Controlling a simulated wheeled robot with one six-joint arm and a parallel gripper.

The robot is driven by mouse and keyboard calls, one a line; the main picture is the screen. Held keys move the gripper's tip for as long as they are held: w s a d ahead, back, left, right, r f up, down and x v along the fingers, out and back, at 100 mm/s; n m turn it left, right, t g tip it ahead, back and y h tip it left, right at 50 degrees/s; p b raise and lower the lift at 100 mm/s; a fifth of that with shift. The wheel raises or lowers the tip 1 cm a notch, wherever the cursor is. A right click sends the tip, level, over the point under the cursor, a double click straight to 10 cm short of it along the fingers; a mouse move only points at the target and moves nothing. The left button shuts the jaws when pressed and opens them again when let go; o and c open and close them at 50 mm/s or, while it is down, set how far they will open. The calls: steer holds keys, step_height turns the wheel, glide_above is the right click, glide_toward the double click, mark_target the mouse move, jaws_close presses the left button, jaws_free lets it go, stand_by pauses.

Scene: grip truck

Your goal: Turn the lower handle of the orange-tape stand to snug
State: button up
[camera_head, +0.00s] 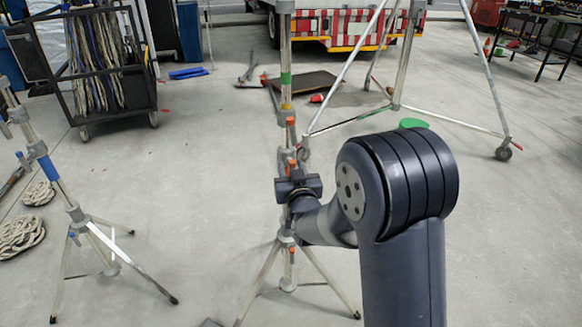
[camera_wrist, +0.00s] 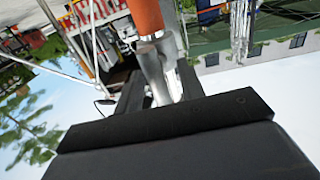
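A slim grey stand (camera_head: 288,222) with orange-tipped handles stands upright on its tripod at the picture's middle. Its pole carries a green band (camera_head: 286,78) and a small yellow-orange band (camera_head: 286,106) below that. My gripper (camera_head: 297,180) is at the pole's lower half, beside an orange handle (camera_head: 292,163). In the wrist view, an orange handle (camera_wrist: 147,17) with a grey metal part (camera_wrist: 157,72) lies between my two dark fingers (camera_wrist: 158,90). Whether both fingers press on it is unclear. My wrist and forearm hide the area right of the pole.
A blue-taped stand (camera_head: 41,152) is at the left, near coiled ropes (camera_head: 20,234). A rope cart (camera_head: 98,68) stands behind it. A larger wheeled stand (camera_head: 492,88) is behind my arm. A red-and-white truck (camera_head: 345,28) is at the back. The floor between the two slim stands is clear.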

steer(key=shift+w+a, duration=0.1)
steer(key=shift+w, duration=0.4)
steer(key=shift+c, duration=0.6)
jaws_close()
